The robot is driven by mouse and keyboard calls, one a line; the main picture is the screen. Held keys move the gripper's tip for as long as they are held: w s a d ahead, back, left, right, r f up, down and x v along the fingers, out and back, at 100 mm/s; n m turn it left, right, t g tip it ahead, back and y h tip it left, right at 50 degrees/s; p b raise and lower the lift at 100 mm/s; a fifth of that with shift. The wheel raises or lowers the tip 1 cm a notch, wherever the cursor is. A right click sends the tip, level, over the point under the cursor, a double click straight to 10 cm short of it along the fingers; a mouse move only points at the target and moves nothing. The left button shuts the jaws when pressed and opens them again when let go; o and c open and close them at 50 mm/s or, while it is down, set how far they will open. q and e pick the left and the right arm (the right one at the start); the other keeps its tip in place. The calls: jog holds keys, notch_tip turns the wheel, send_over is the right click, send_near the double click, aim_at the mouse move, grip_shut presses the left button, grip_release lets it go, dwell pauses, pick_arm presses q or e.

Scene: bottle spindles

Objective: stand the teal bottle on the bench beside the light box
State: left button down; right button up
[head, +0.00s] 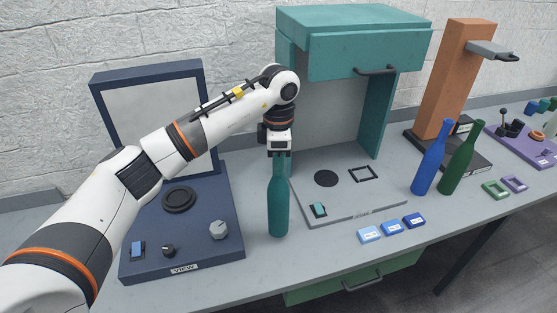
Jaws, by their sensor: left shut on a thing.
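The teal bottle (278,205) is upright in the middle of the head view. My left gripper (279,152) comes down from above and is shut on the top of its neck. The bottle's base appears over the bench strip between the navy light box (215,255) and the teal cabinet's grey base plate. I cannot tell whether the base touches the bench (300,262). The light box has a pale upright panel, a round dark disc, knobs and a VIEW label. My left arm crosses in front of its panel. My right gripper is not in view.
The teal cabinet (350,28) with a raised front stands just right of the bottle. A blue bottle (431,162) and a green bottle (461,160) stand farther right, near an orange column (455,75). Several small blue blocks (392,227) lie near the front edge.

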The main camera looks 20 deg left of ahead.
pick_arm(q)
jog(key=shift+f, duration=0.1)
jog(key=shift+f+b, duration=0.5)
jog(key=shift+w+f+b, duration=0.1)
jog(key=shift+f+b, duration=0.4)
jog(key=shift+f, duration=0.25)
jog(key=shift+b, duration=0.3)
dwell(0.6)
jog(key=c, duration=1.1)
grip_release()
jog(key=shift+o, duration=0.2)
jog(key=shift+f, duration=0.1)
